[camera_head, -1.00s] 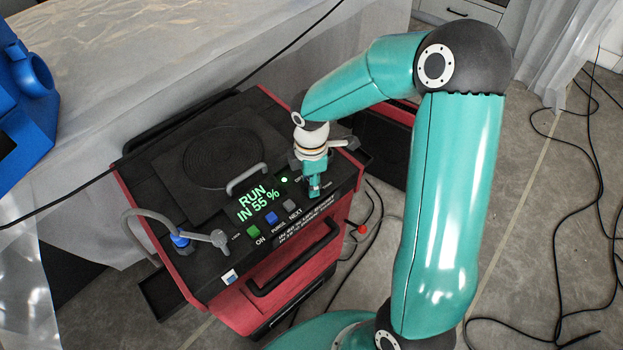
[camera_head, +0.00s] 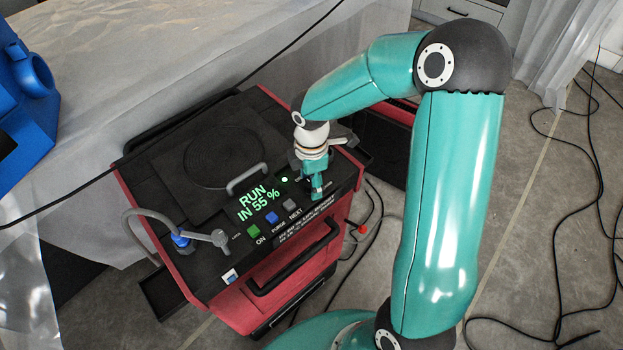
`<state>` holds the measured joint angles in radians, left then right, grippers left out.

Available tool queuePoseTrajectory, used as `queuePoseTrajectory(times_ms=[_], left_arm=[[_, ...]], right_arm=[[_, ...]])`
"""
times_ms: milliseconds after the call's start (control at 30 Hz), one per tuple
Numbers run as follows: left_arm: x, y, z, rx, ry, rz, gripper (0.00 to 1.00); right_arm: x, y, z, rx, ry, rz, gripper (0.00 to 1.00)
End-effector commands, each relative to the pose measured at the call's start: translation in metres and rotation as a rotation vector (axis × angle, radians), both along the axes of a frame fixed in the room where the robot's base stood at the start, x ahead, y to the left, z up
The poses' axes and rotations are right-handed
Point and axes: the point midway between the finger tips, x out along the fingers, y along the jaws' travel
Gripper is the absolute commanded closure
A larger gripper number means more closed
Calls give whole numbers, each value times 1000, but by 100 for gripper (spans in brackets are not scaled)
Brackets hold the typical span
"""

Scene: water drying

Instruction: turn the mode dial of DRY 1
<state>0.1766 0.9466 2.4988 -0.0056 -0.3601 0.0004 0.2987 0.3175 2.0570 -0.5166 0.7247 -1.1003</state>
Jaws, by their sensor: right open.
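The red and black drying machine (camera_head: 215,277) stands in the middle left of the head view. Its display (camera_head: 258,203) reads "RUN IN 55 %" in green. My right gripper (camera_head: 316,192) is over the right end of its control panel, pointing down, with its jaws open. The mode dial is not clearly visible; my gripper and wrist cover that part of the panel. I cannot tell whether the fingers touch anything. My left gripper is not in view.
A green button (camera_head: 253,231), a blue button (camera_head: 272,217) and a grey button (camera_head: 290,204) sit left of my gripper. A grey hose (camera_head: 160,215) rises at the machine's left. Translucent sheeting hangs behind. Black cables (camera_head: 560,200) lie on the floor at right.

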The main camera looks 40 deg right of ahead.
Motion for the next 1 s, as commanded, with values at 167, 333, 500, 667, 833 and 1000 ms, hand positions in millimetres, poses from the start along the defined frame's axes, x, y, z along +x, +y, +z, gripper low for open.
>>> queuePoseTrajectory(times_ms=[167, 333, 500, 667, 833, 1000], left_arm=[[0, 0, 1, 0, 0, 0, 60], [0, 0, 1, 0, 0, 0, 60], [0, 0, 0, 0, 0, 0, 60], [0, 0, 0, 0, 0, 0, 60], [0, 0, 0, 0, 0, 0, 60], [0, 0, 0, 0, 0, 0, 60]], right_arm=[[0, 0, 2, 0, 2, 0, 41], [1, 0, 19, -2, -1, -1, 41], [1, 0, 51, -2, -5, -1, 41], [1, 0, 83, -1, -5, 0, 41], [1, 0, 108, -1, -2, 0, 41], [0, 0, 118, 0, 0, 0, 41]])
